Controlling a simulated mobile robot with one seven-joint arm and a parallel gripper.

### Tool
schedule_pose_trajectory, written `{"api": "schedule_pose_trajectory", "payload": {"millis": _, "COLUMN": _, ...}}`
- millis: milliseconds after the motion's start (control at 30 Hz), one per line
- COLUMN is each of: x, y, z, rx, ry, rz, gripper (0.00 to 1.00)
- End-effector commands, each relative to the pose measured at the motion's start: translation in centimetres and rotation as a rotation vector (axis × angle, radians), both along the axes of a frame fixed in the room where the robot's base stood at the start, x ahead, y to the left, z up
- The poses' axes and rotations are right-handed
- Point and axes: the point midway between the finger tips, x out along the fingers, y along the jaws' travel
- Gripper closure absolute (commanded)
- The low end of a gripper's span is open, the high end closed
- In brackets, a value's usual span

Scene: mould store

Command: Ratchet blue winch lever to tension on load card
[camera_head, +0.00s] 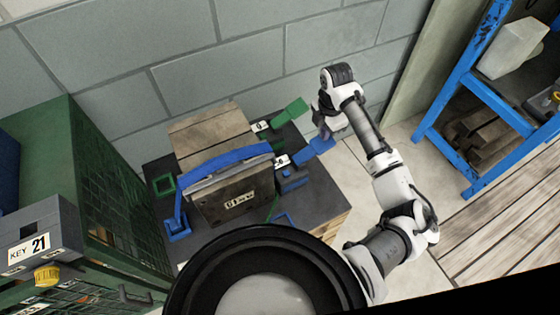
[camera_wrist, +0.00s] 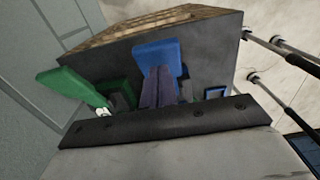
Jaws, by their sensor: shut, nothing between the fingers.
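The blue winch lever (camera_head: 320,146) sticks out at the right of the dark bench, below my gripper (camera_head: 326,130). In the wrist view the lever's blue end (camera_wrist: 158,56) is just beyond my fingertips (camera_wrist: 158,72). The fingers are shut with nothing between them; I cannot tell whether they touch the lever. The blue winch (camera_head: 293,180) is beside a small white card (camera_head: 281,160), whose mark is partly unreadable. A blue strap (camera_head: 228,158) runs over the block-shaped mould (camera_head: 232,190). A label (camera_head: 240,203) on the mould's front is hard to read.
A green lever (camera_head: 290,112) lies beside the blue one, nearer the wall; it also shows in the wrist view (camera_wrist: 72,88). A green cage (camera_head: 120,235) and grey KEY 21 box (camera_head: 45,232) stand left. A blue rack (camera_head: 505,105) stands right, with open floor before it.

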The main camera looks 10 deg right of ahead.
Motion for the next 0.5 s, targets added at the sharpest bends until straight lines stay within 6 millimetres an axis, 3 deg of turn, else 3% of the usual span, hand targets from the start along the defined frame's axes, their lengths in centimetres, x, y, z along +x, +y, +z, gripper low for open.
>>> {"api": "schedule_pose_trajectory", "payload": {"millis": 500, "x": 0.0, "y": 0.0, "z": 4.9, "rx": 0.0, "ry": -0.001, "rz": 0.001, "gripper": 1.0}}
